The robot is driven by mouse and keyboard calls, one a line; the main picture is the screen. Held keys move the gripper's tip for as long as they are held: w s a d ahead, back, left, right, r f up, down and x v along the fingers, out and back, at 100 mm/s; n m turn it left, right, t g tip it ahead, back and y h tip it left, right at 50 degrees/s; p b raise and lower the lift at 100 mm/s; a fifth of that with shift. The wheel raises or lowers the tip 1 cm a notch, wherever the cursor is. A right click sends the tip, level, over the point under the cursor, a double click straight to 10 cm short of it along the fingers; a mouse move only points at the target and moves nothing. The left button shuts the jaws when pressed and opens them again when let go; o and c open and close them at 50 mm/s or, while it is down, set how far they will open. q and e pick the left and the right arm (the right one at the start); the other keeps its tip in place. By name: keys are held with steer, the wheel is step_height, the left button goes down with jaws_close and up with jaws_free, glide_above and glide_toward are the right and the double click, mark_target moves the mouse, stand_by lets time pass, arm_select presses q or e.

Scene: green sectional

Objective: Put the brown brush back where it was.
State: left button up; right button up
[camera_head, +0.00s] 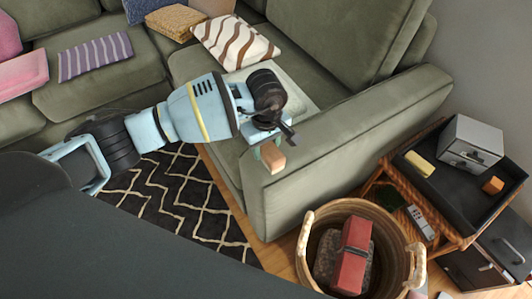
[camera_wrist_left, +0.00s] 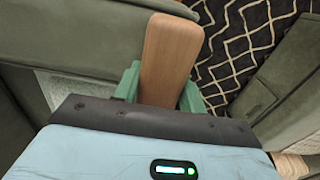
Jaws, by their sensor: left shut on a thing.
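The brown brush (camera_head: 272,158) shows as a small wooden block at the tip of my left gripper (camera_head: 268,146). In the left wrist view, the brush (camera_wrist_left: 170,55) is a long brown wooden piece standing between the two green fingers (camera_wrist_left: 160,92). My left gripper is shut on it. In the head view the brush is held over or beside the near armrest of the green sofa (camera_head: 340,125); the height above it is hard to tell. Any bristles are hidden. My right gripper is not in view.
A woven basket (camera_head: 309,228) holding a red box (camera_head: 352,255) stands on the floor by the armrest. A side table (camera_head: 448,208) carries a grey box (camera_head: 470,140), a yellow block (camera_head: 420,164) and an orange block (camera_head: 493,186). A patterned rug (camera_head: 185,205) lies before the sofa.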

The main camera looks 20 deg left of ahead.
arm_select(q)
steer(key=shift+f, duration=1.7)
steer(key=shift+f, duration=0.2)
steer(key=o, duration=1)
steer(key=shift+r, duration=0.1)
steer(key=shift+r, duration=0.1)
step_height(320, 180, up, 12)
steer(key=shift+r, duration=0.1)
